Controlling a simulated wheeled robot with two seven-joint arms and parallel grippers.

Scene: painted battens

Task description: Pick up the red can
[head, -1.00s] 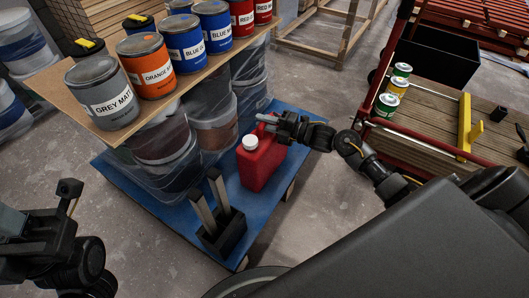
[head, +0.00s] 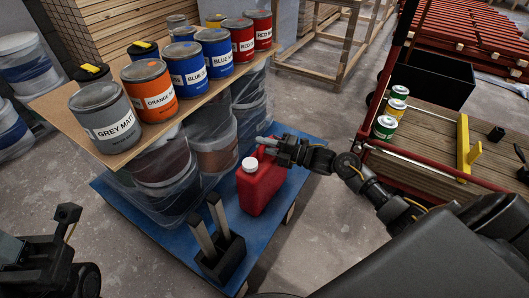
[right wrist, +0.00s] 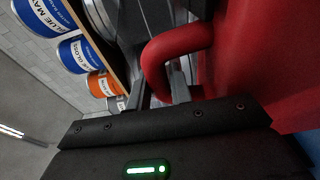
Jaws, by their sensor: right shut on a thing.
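The red can (head: 262,188) is a jerrycan with a white cap. It is upright at the right side of the blue pallet (head: 262,238); I cannot tell whether its base touches the pallet. My right gripper (head: 268,144) is shut on its handle at the top. In the right wrist view the red handle (right wrist: 185,38) loops between the fingers, and the can's body fills the right side. My left gripper (head: 68,214) is at the lower left, far from the can. I cannot make out its jaw gap.
A dark holder (head: 222,262) with upright wooden pieces stands in front of the can. A board (head: 62,122) with several paint tins overhangs wrapped buckets (head: 215,150) to the left. A red-framed cart (head: 430,165) stands at the right. Grey floor (head: 325,220) between is clear.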

